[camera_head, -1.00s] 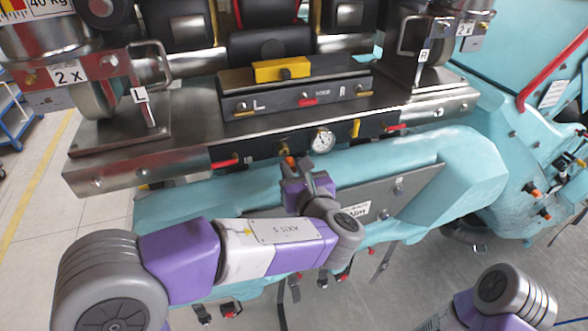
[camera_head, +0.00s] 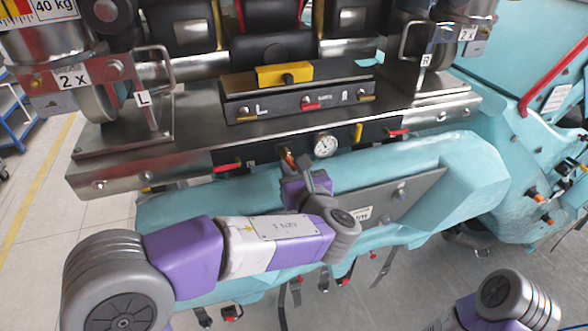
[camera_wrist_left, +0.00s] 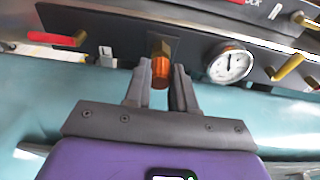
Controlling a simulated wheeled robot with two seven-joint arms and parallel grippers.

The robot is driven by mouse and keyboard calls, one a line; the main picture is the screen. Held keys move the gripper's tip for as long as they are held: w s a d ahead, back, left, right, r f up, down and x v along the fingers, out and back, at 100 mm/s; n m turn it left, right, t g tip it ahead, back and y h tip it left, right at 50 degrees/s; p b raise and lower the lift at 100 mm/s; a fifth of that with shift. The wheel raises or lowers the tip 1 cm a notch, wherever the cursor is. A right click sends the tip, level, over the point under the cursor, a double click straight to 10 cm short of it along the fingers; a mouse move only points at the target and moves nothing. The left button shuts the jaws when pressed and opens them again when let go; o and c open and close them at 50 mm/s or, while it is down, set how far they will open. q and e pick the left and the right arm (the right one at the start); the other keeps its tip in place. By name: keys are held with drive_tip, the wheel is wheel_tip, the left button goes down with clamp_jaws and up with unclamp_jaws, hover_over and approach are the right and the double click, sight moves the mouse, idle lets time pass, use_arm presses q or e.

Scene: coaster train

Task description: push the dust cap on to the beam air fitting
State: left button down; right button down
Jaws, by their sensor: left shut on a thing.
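The orange dust cap (camera_wrist_left: 160,70) sits between the fingertips of my left gripper (camera_wrist_left: 159,84) in the left wrist view. The gripper is shut on it. The brass air fitting (camera_wrist_left: 161,44) on the beam's dark front plate is directly beyond the cap and in line with it. They appear to meet, but I cannot tell how far the cap is on. In the head view my left gripper (camera_head: 300,168) reaches up to the beam's front face, with the cap (camera_head: 288,158) small at its tip. My right gripper is outside the view; only part of that arm shows at lower right.
A round pressure gauge (camera_wrist_left: 230,63) is close right of the fitting. A red lever (camera_wrist_left: 55,39) is to the left and a yellow lever (camera_wrist_left: 289,67) to the right. The steel beam (camera_head: 130,170) spans above the teal body (camera_head: 180,205).

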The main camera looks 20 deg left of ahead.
use_arm(q)
drive_tip(key=shift+w+a, duration=0.35)
drive_tip(key=shift+w, duration=0.15)
idle(0.3)
drive_tip(key=c, duration=0.8)
unclamp_jaws()
drive_tip(key=shift+c, duration=0.2)
drive_tip(key=b+v, duration=0.1)
drive_tip(key=v, duration=0.6)
drive_tip(key=shift+s+d, duration=0.15)
drive_tip(key=shift+s, duration=0.1)
